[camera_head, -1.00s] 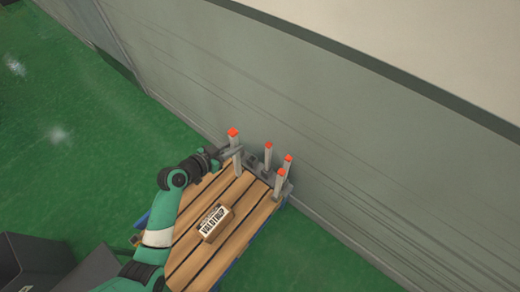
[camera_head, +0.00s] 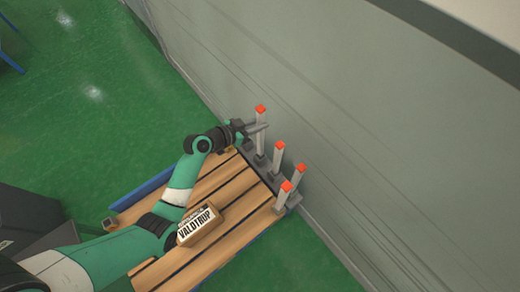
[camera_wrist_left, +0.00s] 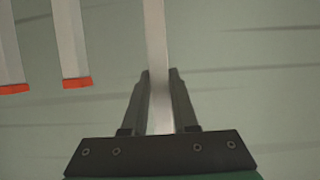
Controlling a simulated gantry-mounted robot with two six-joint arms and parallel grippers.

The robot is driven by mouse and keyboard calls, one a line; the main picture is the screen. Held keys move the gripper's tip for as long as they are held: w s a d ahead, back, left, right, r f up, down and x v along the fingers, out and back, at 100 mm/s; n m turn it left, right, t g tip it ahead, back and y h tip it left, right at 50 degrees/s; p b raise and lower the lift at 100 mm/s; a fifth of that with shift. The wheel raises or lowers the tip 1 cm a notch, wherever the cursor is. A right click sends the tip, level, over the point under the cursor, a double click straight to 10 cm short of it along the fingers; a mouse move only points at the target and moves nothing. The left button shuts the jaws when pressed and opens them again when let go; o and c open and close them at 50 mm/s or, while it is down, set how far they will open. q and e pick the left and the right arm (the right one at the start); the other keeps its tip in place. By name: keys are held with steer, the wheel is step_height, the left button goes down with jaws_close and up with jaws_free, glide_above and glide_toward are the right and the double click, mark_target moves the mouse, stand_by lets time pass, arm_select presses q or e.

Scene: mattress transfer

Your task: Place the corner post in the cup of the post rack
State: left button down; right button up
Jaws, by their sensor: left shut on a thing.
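My left gripper (camera_head: 258,128) is shut on a pale corner post (camera_head: 260,144) with a red top. The post stands upright, and its lower end is at the far-left end of the grey post rack (camera_head: 293,202). I cannot tell whether it is seated in the cup, which is hidden there. Several other red-topped posts stand upright in the rack, to the right of the held one. In the left wrist view the post (camera_wrist_left: 157,50) runs between the two fingers (camera_wrist_left: 158,100). My right gripper is not in view.
The rack is at the end of a slatted wooden platform (camera_head: 215,178), close to a grey wall (camera_head: 390,150). A box marked VALDTRUP (camera_head: 200,226) lies on the slats, beside my left arm. Dark bins (camera_head: 35,220) stand at the left on green floor.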

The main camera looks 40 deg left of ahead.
mark_target(258, 137)
arm_select(q)
step_height(258, 137, down, 4)
steer(key=shift+f+b, duration=0.2)
steer(key=shift+b, duration=0.55)
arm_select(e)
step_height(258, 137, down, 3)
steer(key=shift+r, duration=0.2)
arm_select(q)
step_height(258, 137, down, 4)
steer(key=shift+r+b, duration=0.1)
steer(key=shift+b, duration=1.15)
steer(key=shift+s+r, duration=0.1)
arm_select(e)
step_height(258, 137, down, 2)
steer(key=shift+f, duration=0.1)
arm_select(q)
steer(key=c, duration=0.7)
jaws_free()
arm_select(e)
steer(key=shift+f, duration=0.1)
